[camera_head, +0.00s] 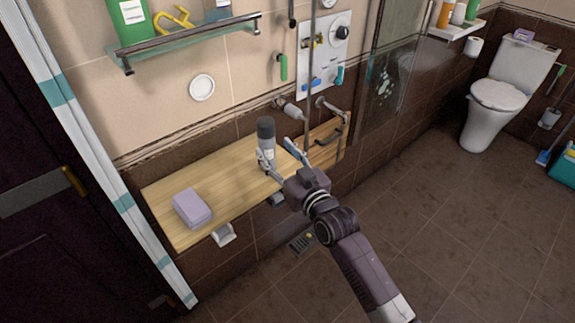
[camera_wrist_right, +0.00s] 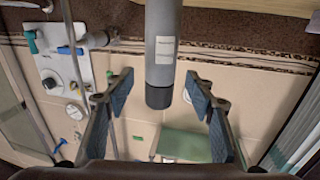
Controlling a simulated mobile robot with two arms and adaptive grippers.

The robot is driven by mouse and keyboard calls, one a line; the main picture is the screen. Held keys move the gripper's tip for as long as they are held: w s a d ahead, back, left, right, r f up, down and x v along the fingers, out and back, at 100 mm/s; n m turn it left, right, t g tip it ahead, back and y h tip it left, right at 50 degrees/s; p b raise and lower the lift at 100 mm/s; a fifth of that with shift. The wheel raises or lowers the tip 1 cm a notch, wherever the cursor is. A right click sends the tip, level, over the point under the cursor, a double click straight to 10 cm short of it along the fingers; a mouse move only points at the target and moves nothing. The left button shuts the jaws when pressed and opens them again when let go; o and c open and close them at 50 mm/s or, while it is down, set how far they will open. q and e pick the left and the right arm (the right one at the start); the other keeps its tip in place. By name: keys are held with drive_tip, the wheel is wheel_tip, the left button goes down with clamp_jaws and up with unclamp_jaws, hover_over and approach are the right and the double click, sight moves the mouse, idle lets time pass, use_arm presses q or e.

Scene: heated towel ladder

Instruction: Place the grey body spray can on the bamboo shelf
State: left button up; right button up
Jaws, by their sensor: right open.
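In the right wrist view, which is upside down, the can (camera_wrist_right: 163,48) shows between the two spread blue-padded fingers (camera_wrist_right: 160,78), with a visible gap on each side. My left gripper is not in view.
A lilac box (camera_head: 192,208) sits at the shelf's left end, with bare wood between it and the can. A glass shelf (camera_head: 195,38) with bottles hangs above. Pipes and a valve panel (camera_head: 323,55) are behind to the right.

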drive_tip(key=v, duration=0.7)
drive_tip(key=s+d+f+m+g+h, duration=0.1)
drive_tip(key=d+f+g, duration=0.1)
drive_tip(key=f, duration=0.8)
drive_tip(key=s+d+f+g+h, duration=0.1)
drive_tip(key=d+f+h, duration=0.1)
drive_tip(key=f, duration=0.7)
drive_tip(key=s+d+f+g+h, duration=0.1)
drive_tip(key=s+d+f, duration=0.1)
drive_tip(key=s+f, duration=0.35)
drive_tip(key=s+d+f+m+g, duration=0.1)
drive_tip(key=s+d+f+g, duration=0.1)
drive_tip(key=f, duration=0.7)
drive_tip(key=s+d+f+g+h, duration=0.1)
drive_tip(key=s+d+f, duration=0.15)
drive_tip(key=f, duration=0.45)
drive_tip(key=s+d+f+g+h, duration=0.1)
drive_tip(key=s+d+f+g, duration=0.1)
drive_tip(key=s+f, duration=0.65)
drive_tip(key=s+d+f+g+h, duration=0.1)
drive_tip(key=s+d+f+g, duration=0.15)
drive_tip(key=s+f, duration=0.65)
drive_tip(key=s+d+f+g, duration=0.1)
drive_tip(key=s+g, duration=0.1)
drive_tip(key=s, duration=0.9)
drive_tip(key=s+d+f+g, duration=0.2)
drive_tip(key=s, duration=0.9)
drive_tip(key=shift+s+d+f+m+h, duration=0.2)
drive_tip(key=shift+s+f+m+h, duration=0.05)
drive_tip(key=shift+m+h, duration=0.05)
